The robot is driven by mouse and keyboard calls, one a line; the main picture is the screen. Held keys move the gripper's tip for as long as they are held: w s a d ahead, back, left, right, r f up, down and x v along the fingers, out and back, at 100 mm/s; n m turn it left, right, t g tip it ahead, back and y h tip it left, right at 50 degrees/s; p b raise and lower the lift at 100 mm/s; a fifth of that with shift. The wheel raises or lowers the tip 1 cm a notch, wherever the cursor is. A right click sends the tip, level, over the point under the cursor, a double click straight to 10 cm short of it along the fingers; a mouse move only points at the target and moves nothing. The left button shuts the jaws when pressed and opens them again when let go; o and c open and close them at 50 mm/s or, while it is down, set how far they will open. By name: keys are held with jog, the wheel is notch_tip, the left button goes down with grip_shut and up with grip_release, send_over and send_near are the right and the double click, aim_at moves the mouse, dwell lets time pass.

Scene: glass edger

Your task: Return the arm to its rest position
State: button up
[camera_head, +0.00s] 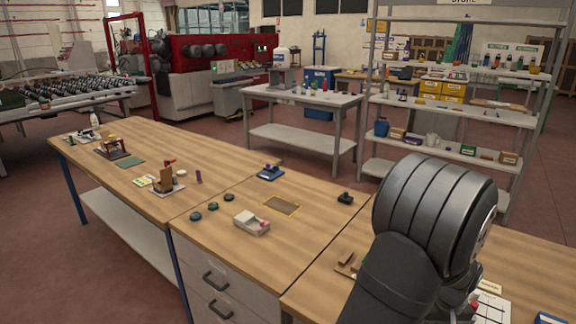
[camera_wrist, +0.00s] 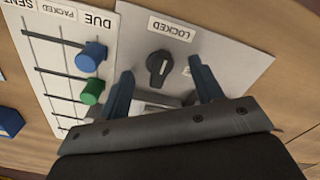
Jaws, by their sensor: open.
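My arm fills the lower right of the head view, bent over the right end of the wooden bench (camera_head: 245,215). My gripper (camera_wrist: 160,90) shows in the wrist view with its two blue-grey fingers apart and nothing between them. Beyond the fingertips is a grey panel with a black rotary knob (camera_wrist: 160,68) and a label reading LOCKED (camera_wrist: 171,28). The knob appears apart from the fingers. The fingertips are hidden behind my arm in the head view.
Left of the knob panel, a white board (camera_wrist: 62,50) marked DUE and PACKED carries a blue peg (camera_wrist: 91,56) and a green peg (camera_wrist: 92,92). A blue item (camera_wrist: 9,122) lies at the left edge. A grey shelf rack (camera_head: 455,112) stands behind the bench.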

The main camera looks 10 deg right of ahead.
jog(key=m, duration=0.5)
dwell(0.4)
jog(key=o, duration=0.9)
jog(key=w+d+r+n, duration=0.1)
jog(key=d+r+n, duration=0.5)
jog(key=r+n, duration=0.3)
jog(key=w+d+r+n, duration=0.1)
jog(key=d+r+n, duration=0.65)
jog(key=r, duration=0.25)
jog(key=f, duration=0.9)
jog(key=shift+a+f, duration=0.2)
jog(key=shift+a, duration=0.2)
jog(key=shift+r, duration=0.1)
notch_tip(320, 180, up, 10)
jog(key=shift+f, duration=0.1)
